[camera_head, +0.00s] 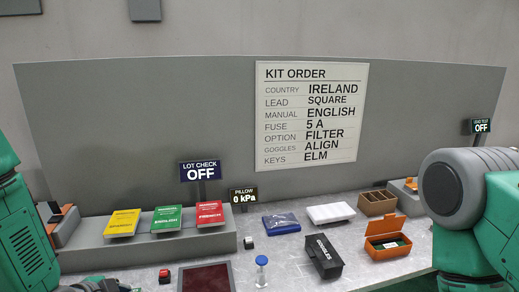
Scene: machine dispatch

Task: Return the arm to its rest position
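My green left arm (25,235) stands at the left edge. A grey mechanical part at the bottom edge looks like the top of my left gripper (95,286); its fingers are cut off by the frame. My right arm (470,215), green with a large grey joint, fills the right edge. My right gripper is out of view. No held object shows at either arm.
The grey bench holds yellow (122,223), green (166,219) and red (210,213) manuals on a ledge, a black goggles case (323,257), an open orange box (387,238), a blue packet (281,223), a white tray (330,213) and a brown divided box (377,202). A panel stands behind.

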